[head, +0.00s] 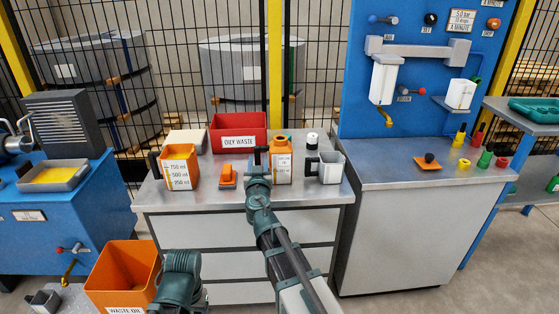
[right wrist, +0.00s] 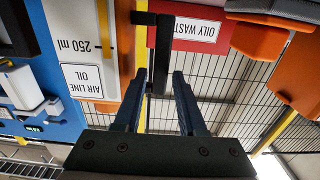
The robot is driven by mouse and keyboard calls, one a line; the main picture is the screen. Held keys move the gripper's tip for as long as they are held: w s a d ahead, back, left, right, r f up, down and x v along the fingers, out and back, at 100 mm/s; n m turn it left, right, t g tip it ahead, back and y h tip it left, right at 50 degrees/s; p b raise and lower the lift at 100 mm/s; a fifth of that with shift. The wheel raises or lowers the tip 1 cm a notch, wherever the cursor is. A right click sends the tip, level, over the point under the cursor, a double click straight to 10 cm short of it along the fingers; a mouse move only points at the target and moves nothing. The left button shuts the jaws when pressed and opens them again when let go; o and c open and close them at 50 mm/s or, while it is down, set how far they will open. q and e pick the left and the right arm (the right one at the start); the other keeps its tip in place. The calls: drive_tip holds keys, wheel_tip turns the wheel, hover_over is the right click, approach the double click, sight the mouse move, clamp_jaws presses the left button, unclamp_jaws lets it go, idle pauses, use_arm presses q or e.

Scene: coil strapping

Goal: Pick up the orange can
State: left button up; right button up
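The orange can (head: 281,167) stands upright on the grey workbench, with a white scale and an AIR LINE OIL label. In the right wrist view the can (right wrist: 124,45) is at the left, upside down, with its black handle (right wrist: 163,50) reaching between my fingers. My right gripper (head: 257,166) is at the can's left side in the head view. In the right wrist view the gripper (right wrist: 158,85) is open, with a gap visible on both sides of the handle. Part of my left arm shows at the bottom of the head view; its gripper is not seen.
A red OILY WASTE bin (head: 238,130) stands behind. An orange measuring jug (head: 178,170) and a small orange item (head: 227,177) are left of the can. A grey jug (head: 330,168) and a black-and-white container (head: 312,141) are right. An orange WASTE OIL bin (head: 124,275) is lower left.

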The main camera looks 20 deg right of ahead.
sight(257, 157)
drive_tip(key=x, duration=0.3)
drive_tip(key=shift+w+d, duration=0.1)
drive_tip(key=shift+w, duration=0.3)
drive_tip(key=shift+s, duration=0.1)
clamp_jaws()
idle(0.9)
